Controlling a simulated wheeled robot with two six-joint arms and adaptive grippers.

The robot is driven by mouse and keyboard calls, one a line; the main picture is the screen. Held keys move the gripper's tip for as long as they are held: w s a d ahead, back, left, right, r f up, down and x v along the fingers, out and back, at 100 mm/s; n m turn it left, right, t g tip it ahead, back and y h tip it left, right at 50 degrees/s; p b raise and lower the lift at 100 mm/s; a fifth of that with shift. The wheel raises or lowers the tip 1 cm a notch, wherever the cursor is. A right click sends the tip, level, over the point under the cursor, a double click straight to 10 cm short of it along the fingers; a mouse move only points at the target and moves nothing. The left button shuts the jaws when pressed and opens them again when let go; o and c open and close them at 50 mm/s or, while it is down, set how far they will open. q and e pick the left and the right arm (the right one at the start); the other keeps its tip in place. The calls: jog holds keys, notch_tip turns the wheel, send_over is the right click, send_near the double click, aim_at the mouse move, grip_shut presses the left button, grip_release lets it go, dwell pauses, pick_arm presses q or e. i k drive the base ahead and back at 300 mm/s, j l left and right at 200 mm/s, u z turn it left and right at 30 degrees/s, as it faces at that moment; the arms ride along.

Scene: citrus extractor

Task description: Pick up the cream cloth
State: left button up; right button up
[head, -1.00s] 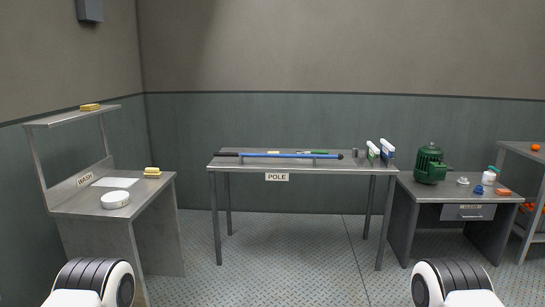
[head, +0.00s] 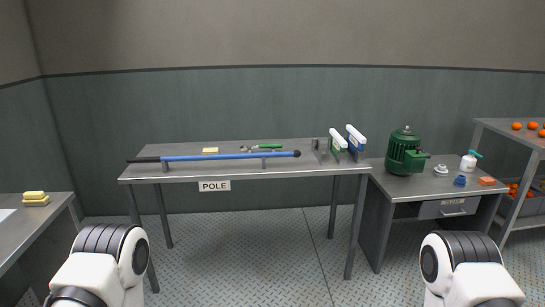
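I cannot tell for sure which thing is the cream cloth. A small flat pale-yellow piece (head: 210,151) lies at the back of the table labelled POLE. A stack of yellow folded-looking pieces (head: 35,198) lies on the table at the left edge. A flat white sheet (head: 5,214) on that table is cut off by the picture's edge. White and black parts of my two arms show at the bottom left and bottom right. Neither gripper is in view.
The POLE table (head: 290,172) carries a long blue pole (head: 225,156), a green-handled tool (head: 265,147) and upright white-topped items (head: 355,136). A right-hand bench (head: 403,192) carries a green motor (head: 404,153), a spray bottle (head: 468,163) and an orange block (head: 487,181). Open floor lies in front.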

aim_at(207, 151)
jog(key=i+l+u, duration=0.1)
jog(key=i+u, duration=0.25)
jog(key=i, duration=0.2)
jog(key=i+l+u, duration=0.35)
jog(key=i, duration=0.25)
jog(key=i+l+u, duration=0.35)
jog(key=i, duration=0.15)
